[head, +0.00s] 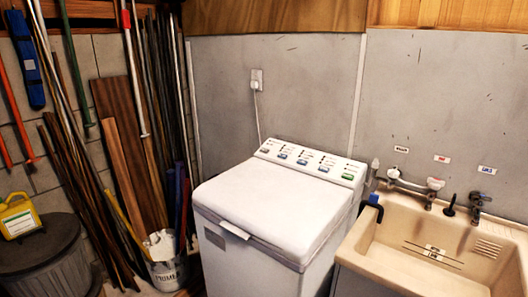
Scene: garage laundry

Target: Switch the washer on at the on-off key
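The white top-loading washer (268,205) stands in the middle of the head view, against the grey wall. Its lid is shut, with a light handle tab (233,230) at the front edge. The sloped control panel (312,162) runs along the back of its top. Several keys sit in a row there: most look blue or grey, and the one at the right end is a green key (348,177). The labels are too small to read, so I cannot tell which is the on-off key. Neither of my grippers is in view.
A beige sink (395,262) with taps (415,187) adjoins the washer on the right. Leaning boards (125,170) and a white bucket (166,272) stand at the left. The space above the washer is clear.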

